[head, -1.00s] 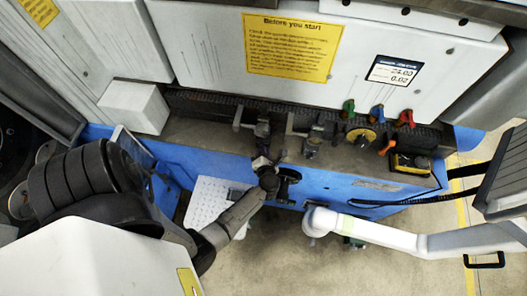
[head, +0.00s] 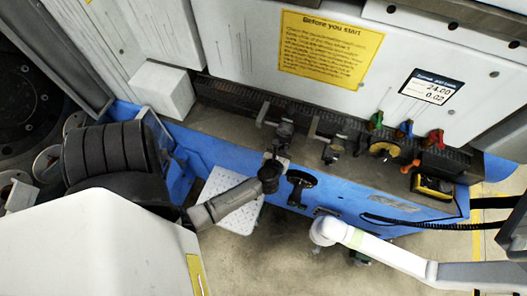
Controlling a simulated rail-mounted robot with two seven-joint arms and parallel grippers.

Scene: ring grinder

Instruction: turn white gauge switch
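I cannot pick out a white gauge switch for certain. The gauge display (head: 432,87), with a white face reading 24.00 and 0.02, is on the machine's front panel at the upper right. Below it are a green lever (head: 376,120), a blue lever (head: 404,129), a red lever (head: 434,139) and a yellow round knob (head: 384,151). My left gripper (head: 273,163) is at the end of the grey arm, by the blue front edge, left of and apart from these controls. It is small and dark, so its opening is unclear.
Two metal brackets (head: 284,128) stand on the ledge. A yellow-black box (head: 433,187) sits at the ledge's right end. A white box (head: 160,90) juts out upper left.

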